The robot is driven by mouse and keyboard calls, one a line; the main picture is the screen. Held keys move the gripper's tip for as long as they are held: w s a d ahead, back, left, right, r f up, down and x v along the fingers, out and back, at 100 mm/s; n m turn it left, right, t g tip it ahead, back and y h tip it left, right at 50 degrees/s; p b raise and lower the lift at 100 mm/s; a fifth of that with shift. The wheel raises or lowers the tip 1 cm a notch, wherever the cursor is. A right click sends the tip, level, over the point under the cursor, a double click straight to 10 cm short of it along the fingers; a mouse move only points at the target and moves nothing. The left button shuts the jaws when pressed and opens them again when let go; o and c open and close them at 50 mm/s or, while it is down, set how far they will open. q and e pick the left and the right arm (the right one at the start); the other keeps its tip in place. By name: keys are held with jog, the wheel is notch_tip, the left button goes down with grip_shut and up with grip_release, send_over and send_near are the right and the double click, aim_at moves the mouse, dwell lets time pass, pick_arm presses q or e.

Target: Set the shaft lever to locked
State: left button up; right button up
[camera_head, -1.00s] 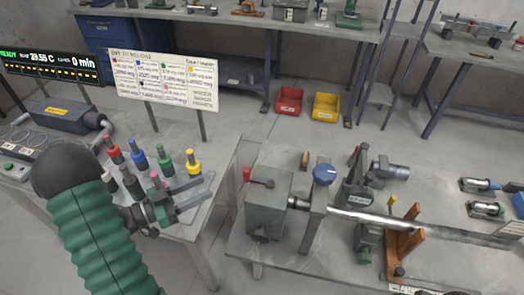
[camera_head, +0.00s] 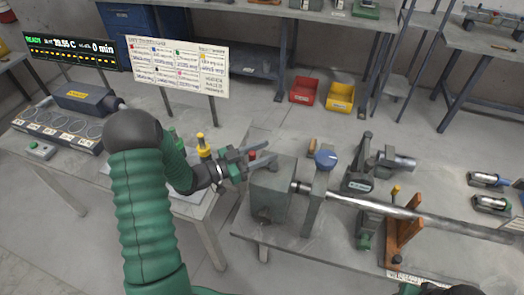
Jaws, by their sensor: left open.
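The grey shaft block (camera_head: 270,197) stands at the left end of the right bench, with a long metal shaft (camera_head: 385,208) running out to the right. The small red knob (camera_head: 252,155) of a lever shows at the block's top left. The rest of this lever is hidden behind my left gripper. My left gripper (camera_head: 270,152) is open, its two grey fingers pointing right above the block. The red knob appears between the fingers; I cannot tell whether they touch it.
An orange bracket (camera_head: 403,240) stands under the shaft. A yellow-topped peg (camera_head: 202,145) stands on the left bench. A red bin (camera_head: 303,91) and a yellow bin (camera_head: 340,98) are on the floor behind.

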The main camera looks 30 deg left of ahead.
pick_arm(q)
jog(key=shift+d, duration=0.15)
jog(key=shift+c, duration=0.5)
jog(key=shift+s+a+f, duration=0.1)
jog(key=shift+a+f, duration=0.05)
jog(key=shift+a, duration=0.7)
grip_shut()
jog(key=shift+d, duration=0.35)
jog(key=shift+a+r, duration=0.15)
jog(key=shift+r, duration=0.05)
